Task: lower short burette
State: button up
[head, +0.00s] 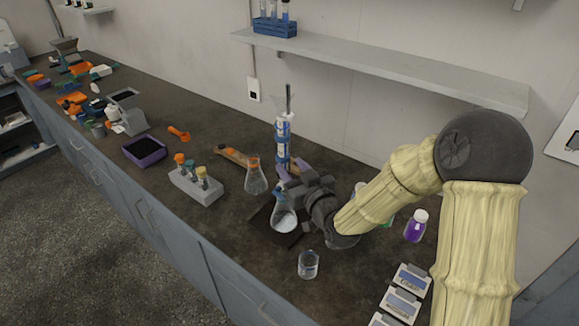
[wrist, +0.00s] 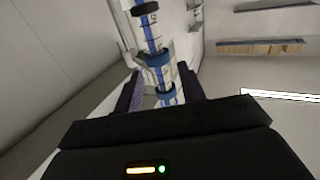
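The short burette (head: 283,143), a white tube with blue bands, stands upright near the wall in the head view. A clear funnel-like top with a dark rod shows above it. In the wrist view the burette (wrist: 154,45) runs up and slightly left, with dark marks on its scale. My gripper (head: 289,179) is at the burette's lower part, its fingers on either side. In the wrist view my gripper (wrist: 162,90) looks open, with a gap between the left finger and the tube. The burette's lower end is hidden by my gripper. A flask (head: 285,222) with white contents stands below.
A conical flask with an orange neck (head: 256,178) and a white vial rack (head: 196,186) stand left of the gripper. A beaker (head: 308,265) stands in front, a purple bottle (head: 416,226) to the right. A wall shelf (head: 380,68) overhangs the bench.

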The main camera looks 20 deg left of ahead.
jog(key=shift+s+d, duration=0.4)
jog(key=shift+d, duration=0.1)
jog(key=s+d+r+p, duration=0.3)
jog(key=r, duration=0.4)
jog(key=shift+s+d+p, duration=0.2)
jog(key=shift+s+p, duration=0.1)
jog(key=shift+p, duration=0.1)
